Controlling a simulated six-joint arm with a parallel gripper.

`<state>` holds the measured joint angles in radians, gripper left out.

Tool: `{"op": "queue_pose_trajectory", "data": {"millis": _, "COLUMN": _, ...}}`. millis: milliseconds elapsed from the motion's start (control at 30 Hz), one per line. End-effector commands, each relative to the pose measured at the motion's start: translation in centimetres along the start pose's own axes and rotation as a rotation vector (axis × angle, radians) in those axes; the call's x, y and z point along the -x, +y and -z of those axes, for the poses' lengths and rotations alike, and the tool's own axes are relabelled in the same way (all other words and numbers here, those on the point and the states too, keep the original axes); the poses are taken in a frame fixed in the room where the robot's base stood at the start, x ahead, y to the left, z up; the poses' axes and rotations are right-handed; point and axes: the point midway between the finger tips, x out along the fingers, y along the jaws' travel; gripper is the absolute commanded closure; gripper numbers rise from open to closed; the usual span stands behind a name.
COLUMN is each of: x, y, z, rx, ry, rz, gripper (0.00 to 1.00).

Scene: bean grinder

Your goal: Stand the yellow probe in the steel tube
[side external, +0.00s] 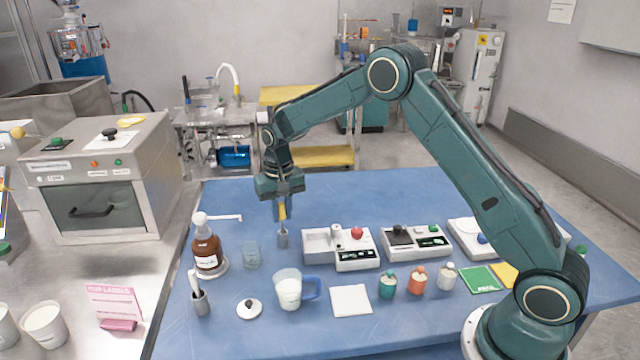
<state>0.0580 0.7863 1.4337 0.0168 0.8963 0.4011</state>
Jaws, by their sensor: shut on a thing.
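The yellow probe (282,212) hangs upright below my gripper (282,204), which is shut on its upper part. The small grey steel tube (283,240) stands upright on the blue table, directly under the probe in this view. The probe's thin lower end reaches down to the tube's mouth. I cannot tell at this size whether the tip is inside the tube or just above or in front of it.
A white device with a red knob (340,246) stands close to the tube's right. A measuring jug (289,290) stands in front. The table behind the tube is clear.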

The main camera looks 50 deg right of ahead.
Motion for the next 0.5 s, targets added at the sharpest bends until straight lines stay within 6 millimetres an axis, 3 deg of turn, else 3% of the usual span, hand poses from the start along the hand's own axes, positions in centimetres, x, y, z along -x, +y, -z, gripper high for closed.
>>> {"op": "queue_pose_trajectory", "data": {"millis": 500, "x": -0.47, "y": 0.0, "z": -0.02, "rx": 0.0, "ry": 0.0, "rz": 0.0, "gripper": 1.0}}
